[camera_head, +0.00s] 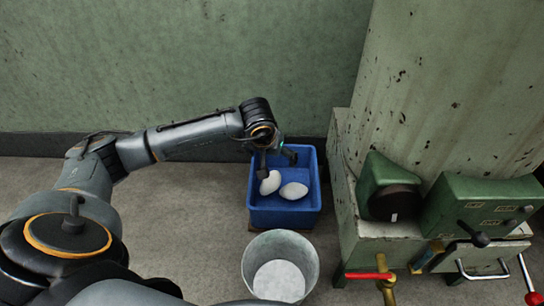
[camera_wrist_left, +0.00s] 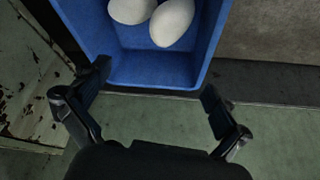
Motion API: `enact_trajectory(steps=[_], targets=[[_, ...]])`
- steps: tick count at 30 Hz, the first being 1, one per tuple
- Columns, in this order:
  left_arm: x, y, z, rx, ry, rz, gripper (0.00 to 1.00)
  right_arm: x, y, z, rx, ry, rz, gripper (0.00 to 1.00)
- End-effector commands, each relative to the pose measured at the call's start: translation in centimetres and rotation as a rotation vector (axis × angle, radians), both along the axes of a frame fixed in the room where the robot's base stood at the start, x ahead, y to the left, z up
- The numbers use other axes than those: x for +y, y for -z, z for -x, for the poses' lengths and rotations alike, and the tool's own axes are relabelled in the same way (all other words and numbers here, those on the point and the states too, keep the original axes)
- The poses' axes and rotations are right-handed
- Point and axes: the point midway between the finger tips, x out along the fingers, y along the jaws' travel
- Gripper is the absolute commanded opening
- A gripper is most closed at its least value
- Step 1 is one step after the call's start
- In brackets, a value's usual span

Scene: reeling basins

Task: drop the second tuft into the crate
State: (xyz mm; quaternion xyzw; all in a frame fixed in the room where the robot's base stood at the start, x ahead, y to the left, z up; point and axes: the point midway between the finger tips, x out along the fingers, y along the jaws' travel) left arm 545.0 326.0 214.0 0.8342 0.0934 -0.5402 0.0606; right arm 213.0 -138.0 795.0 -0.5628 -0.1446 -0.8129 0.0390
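A blue crate (camera_head: 285,217) stands on the floor near the wall, right of centre in the head view. Two white, egg-shaped tufts lie in it side by side, a left one (camera_head: 270,183) and a right one (camera_head: 293,191). The wrist view shows both tufts, one (camera_wrist_left: 173,21) and the other (camera_wrist_left: 131,9), on the floor of the crate (camera_wrist_left: 150,72). My left gripper (camera_head: 278,163) is over the crate's far side. My right gripper is out of view.
A grey bucket (camera_head: 247,262) with a pale inside stands just in front of the crate. A worn green machine cabinet (camera_head: 382,250) with valves and levers stands close on the right. A green wall (camera_head: 180,60) is behind. The floor (camera_head: 200,215) left of the crate is clear.

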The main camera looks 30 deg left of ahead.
Motion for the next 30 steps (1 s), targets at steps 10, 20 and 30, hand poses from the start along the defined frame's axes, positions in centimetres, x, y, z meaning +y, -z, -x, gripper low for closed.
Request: enact_trajectory(steps=[10,20,30], targets=[[-0.1,-0.6,0.2,-0.001,0.001,0.0,1.0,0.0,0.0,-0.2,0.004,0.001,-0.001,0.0],[-0.6,-6.4,2.7,-0.004,0.002,-0.002,1.0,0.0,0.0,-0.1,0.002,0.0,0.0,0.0],[-1.0,-10.7,4.6,-0.001,0.0,0.0,1.0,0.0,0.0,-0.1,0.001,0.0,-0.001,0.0]])
